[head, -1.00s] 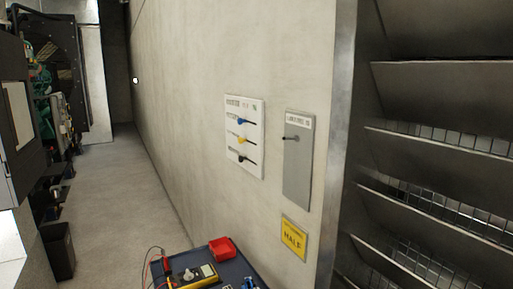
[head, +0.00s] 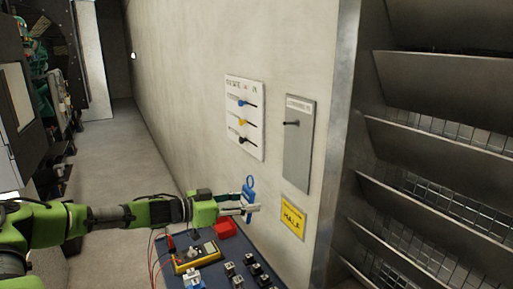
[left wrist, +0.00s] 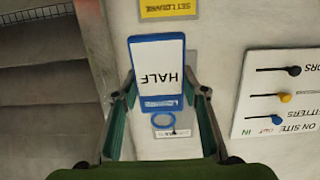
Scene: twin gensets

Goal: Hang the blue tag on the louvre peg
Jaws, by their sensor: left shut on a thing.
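My left gripper (head: 250,205) is shut on the blue tag (head: 248,190), in front of the wall. The tag's ring stands up above the fingers. In the left wrist view the blue tag (left wrist: 157,72) has a white face with HALF upside down, and its blue ring (left wrist: 158,119) lies between my fingers (left wrist: 160,98). The louvre peg (head: 292,123) sticks out of a grey plate (head: 299,150), above and right of the tag and apart from it. In the left wrist view the tag hides part of the plate. My right gripper is not in view.
A white board (head: 232,88) with blue, yellow and black pegs is left of the plate. Metal louvres (head: 430,140) stand at right.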

